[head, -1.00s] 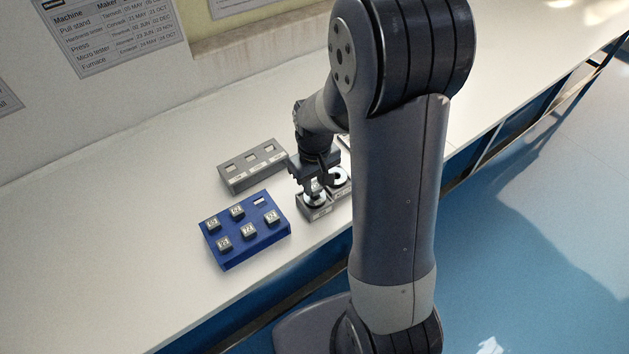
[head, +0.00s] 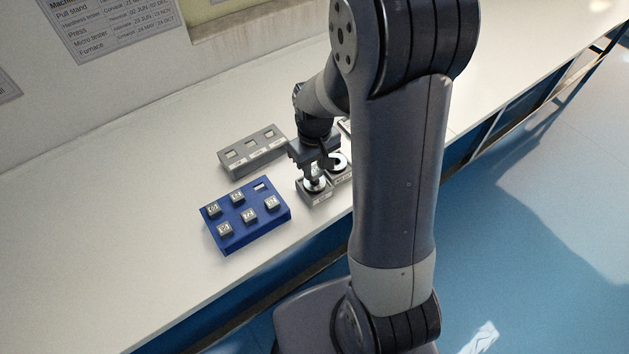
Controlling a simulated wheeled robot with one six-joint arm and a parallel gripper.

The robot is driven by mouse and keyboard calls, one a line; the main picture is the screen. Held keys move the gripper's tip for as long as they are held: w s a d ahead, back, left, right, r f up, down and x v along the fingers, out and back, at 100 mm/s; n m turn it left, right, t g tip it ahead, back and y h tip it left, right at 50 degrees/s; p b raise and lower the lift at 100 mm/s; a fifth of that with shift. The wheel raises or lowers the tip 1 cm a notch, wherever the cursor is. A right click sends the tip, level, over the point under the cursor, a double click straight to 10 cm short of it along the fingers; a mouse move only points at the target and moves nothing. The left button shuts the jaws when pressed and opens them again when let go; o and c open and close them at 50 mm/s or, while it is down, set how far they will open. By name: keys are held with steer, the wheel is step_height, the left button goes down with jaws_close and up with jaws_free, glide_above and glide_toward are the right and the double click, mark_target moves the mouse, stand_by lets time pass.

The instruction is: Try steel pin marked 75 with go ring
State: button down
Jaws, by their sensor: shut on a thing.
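My gripper (head: 312,172) points down over the nearer of two grey blocks with round metal rings. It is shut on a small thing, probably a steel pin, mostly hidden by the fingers. The near ring (head: 314,186) lies directly below the fingertips; I cannot tell whether the pin is inside it. The second ring (head: 337,161) is just behind and to the right, partly hidden by my gripper. The blue rack (head: 245,244) to the left holds several square-topped marked pins and has one empty slot at its back right. The ring labels and a 75 mark are unreadable.
A grey block (head: 236,170) with three square openings stands behind the blue rack. The white bench (head: 130,230) is clear to the left. Its front edge runs close below the rack. My arm hides the bench to the right of the rings.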

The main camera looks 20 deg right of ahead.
steer(key=shift+r+p, duration=0.75)
steer(key=shift+r, duration=0.35)
stand_by(1.9)
steer(key=shift+r+p, duration=1.55)
steer(key=shift+r, duration=0.45)
